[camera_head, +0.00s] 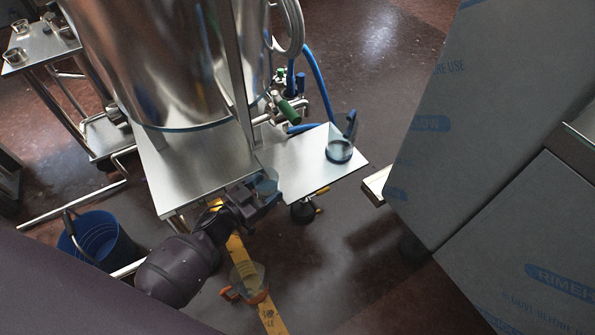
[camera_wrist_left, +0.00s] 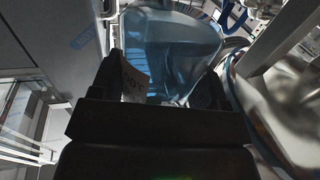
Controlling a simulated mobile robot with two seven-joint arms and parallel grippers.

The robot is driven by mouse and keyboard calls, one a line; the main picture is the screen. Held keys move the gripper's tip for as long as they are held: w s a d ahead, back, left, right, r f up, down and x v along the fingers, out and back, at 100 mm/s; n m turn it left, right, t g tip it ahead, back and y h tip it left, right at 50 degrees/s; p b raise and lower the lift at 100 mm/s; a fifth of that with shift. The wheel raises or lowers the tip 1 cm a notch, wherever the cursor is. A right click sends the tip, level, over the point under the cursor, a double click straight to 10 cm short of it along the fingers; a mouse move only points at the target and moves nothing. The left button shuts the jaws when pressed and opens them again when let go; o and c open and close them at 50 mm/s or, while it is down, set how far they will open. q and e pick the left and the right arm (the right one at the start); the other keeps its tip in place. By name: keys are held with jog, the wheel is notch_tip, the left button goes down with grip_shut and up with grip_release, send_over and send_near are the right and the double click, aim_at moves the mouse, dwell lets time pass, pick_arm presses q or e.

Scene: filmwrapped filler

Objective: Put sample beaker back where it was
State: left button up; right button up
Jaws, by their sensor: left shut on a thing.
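My left gripper (camera_head: 268,190) is beside the front edge of the metal shelf plate under the tank. It is shut on a clear, bluish beaker (camera_head: 264,181), mostly hidden behind the gripper in the head view. In the left wrist view, the beaker (camera_wrist_left: 172,45) fills the space between the two dark fingers (camera_wrist_left: 165,85), with a small printed label (camera_wrist_left: 134,82) near the left finger. My right gripper is not in view.
A large steel tank (camera_head: 165,60) rises behind the shelf. A blue bucket (camera_head: 100,240) is at left. Film-wrapped panels (camera_head: 490,110) stand at right. Small vessels sit on a side table (camera_head: 38,45).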

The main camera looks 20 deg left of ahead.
pick_arm(q)
jog(key=b+x, duration=0.1)
jog(key=x, duration=0.9)
jog(key=shift+f+b, duration=0.1)
jog(key=shift+b, duration=0.2)
jog(key=shift+w+d, duration=0.1)
jog(key=shift+w, duration=0.1)
jog(key=shift+f+b, duration=0.3)
jog(key=shift+f, duration=0.1)
notch_tip(320, 180, down, 2)
jog(key=shift+s+f+b, duration=0.1)
jog(key=shift+f+b, duration=0.1)
jog(key=shift+b, duration=0.4)
jog(key=shift+f, duration=0.35)
jog(key=shift+r, duration=0.35)
jog(key=shift+f, duration=0.25)
jog(key=o, duration=1.1)
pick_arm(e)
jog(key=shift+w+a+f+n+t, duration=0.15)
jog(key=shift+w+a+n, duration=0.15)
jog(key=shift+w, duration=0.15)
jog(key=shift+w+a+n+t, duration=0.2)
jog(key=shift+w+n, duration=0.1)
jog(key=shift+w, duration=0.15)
